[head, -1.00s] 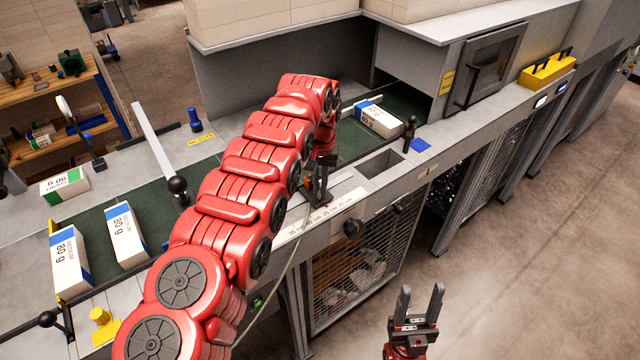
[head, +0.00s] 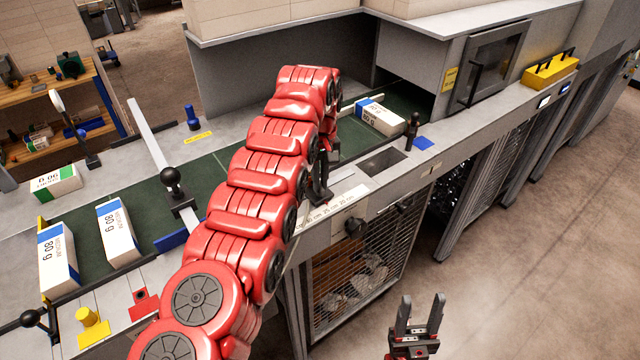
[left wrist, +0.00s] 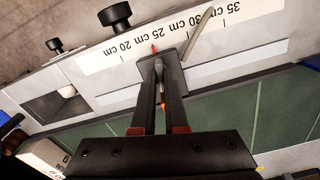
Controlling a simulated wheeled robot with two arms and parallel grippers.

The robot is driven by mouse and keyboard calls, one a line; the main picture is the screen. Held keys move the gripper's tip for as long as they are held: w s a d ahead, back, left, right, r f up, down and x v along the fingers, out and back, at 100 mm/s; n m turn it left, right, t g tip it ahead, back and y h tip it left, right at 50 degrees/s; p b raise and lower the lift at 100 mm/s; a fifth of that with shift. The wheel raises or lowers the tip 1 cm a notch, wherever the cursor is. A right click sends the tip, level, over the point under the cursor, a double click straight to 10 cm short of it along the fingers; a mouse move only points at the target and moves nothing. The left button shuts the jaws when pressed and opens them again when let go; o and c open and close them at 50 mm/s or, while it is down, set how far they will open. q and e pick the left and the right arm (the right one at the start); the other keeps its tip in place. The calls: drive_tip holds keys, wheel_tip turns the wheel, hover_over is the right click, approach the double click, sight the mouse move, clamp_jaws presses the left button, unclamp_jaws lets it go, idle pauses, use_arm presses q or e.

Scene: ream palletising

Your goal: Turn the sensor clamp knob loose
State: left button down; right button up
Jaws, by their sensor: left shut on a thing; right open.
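My left gripper (head: 322,190) reaches down to the scale strip at the front edge of the line. In the left wrist view its two dark fingers (left wrist: 160,85) are shut on a small dark grey piece, the sensor clamp knob (left wrist: 171,59), over the scale strip (left wrist: 130,50). A red pointer shows near the 25 cm mark, and a bit of orange shows between the fingers. The fingers hide much of the knob, so its turn angle cannot be told. My right gripper (head: 418,312) is open and empty in front of the line, low over the floor.
Two black knobs (head: 354,227) stick out of the front panel. Paper reams (head: 118,233) lie on the green belt at the left, and another ream (head: 380,117) lies farther right. A black lever (head: 412,131) and a blue pad stand right of the scale.

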use_arm(q)
drive_tip(key=n, duration=0.5)
drive_tip(key=shift+n, duration=0.3)
drive_tip(key=n+p, duration=0.1)
drive_tip(key=n, duration=0.4)
drive_tip(key=shift+n, duration=0.7)
drive_tip(key=c, duration=0.9)
unclamp_jaws()
drive_tip(key=shift+c, duration=0.2)
